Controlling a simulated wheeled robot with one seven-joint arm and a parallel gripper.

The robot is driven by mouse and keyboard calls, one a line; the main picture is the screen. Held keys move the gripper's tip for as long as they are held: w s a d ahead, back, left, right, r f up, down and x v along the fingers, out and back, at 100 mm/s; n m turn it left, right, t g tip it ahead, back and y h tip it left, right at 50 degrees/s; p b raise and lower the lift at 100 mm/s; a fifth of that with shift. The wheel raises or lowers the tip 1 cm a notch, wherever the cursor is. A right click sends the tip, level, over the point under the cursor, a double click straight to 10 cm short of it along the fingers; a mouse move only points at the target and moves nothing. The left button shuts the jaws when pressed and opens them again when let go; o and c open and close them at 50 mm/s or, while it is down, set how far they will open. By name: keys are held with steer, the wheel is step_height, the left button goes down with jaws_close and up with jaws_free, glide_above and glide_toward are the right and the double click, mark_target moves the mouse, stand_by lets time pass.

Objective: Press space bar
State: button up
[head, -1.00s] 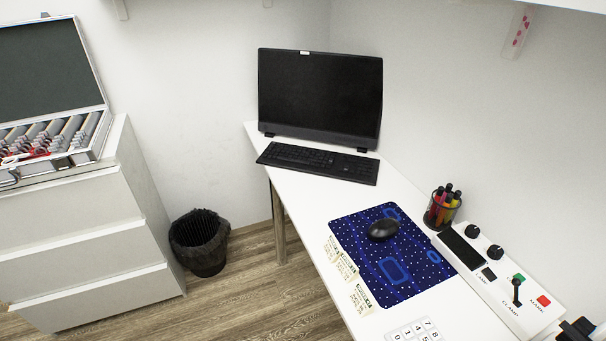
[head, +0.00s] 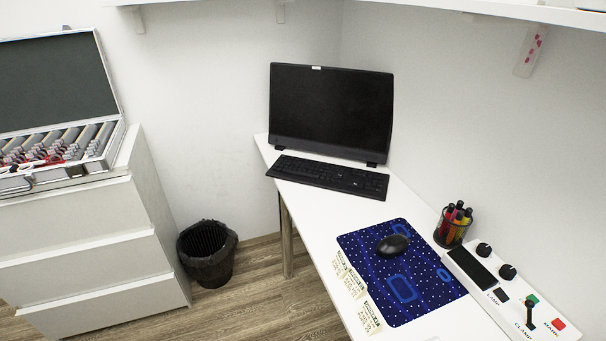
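A black keyboard (head: 327,178) lies on the white desk (head: 300,216) in front of a black monitor (head: 331,112), near the desk's far left end. Its space bar is too small to make out at this distance. The monitor's screen is dark. My gripper is not in view, and nothing is seen touching the keyboard.
A blue mat (head: 368,257) with a black mouse (head: 393,245) lies nearer on the desk. A pen cup (head: 452,228) and a white control box (head: 510,292) stand to the right. A bin (head: 208,255), drawers (head: 97,262) and an open case (head: 60,165) are at left.

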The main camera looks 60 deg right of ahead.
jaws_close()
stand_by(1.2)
